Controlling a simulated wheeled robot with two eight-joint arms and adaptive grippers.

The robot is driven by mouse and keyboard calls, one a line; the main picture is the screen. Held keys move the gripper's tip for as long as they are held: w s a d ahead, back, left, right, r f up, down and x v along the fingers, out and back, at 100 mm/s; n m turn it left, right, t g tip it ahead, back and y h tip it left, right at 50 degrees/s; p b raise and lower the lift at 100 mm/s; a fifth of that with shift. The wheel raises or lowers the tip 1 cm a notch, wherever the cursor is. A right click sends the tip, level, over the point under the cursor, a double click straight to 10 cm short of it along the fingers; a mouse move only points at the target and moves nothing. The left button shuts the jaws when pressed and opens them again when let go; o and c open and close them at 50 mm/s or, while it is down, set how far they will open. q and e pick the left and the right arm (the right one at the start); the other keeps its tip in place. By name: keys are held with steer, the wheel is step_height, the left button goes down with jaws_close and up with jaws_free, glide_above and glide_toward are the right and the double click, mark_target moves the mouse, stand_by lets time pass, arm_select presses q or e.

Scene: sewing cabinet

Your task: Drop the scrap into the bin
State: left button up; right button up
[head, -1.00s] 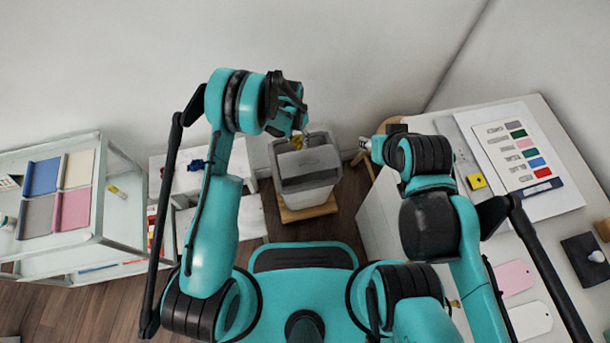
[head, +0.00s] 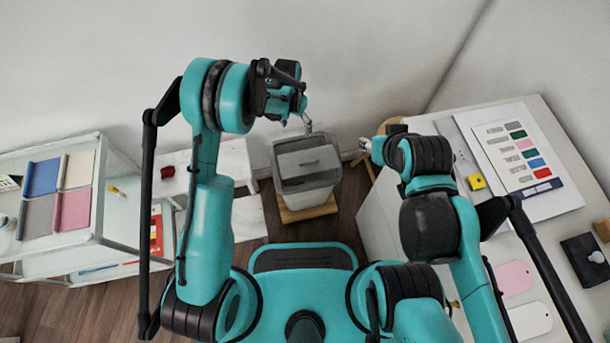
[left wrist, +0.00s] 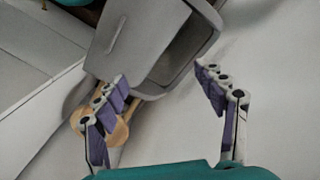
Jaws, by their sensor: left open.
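The grey bin (head: 308,185) stands on a small wooden base in front of the wall. Its top has a grey panel and a dark opening beside it, seen in the left wrist view (left wrist: 150,45). My left gripper (head: 304,118) is above the bin's far side in the head view. In the left wrist view its two fingers (left wrist: 168,90) are spread, with nothing between them. I do not see the scrap in either view; the bin's inside is too dark to tell. My right gripper (head: 366,146) is by the right table's edge, too small to read its fingers.
A shelf unit with coloured fabric pieces (head: 42,176) stands at the left. A white low table (head: 232,165) holds a red item (head: 167,172). The right table (head: 415,124) holds a colour chart (head: 520,150) and a yellow block (head: 476,182).

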arm_select(q)
steer(key=shift+w+a+r, duration=0.1)
steer(key=shift+a+r, duration=0.05)
steer(key=shift+r, duration=1.9)
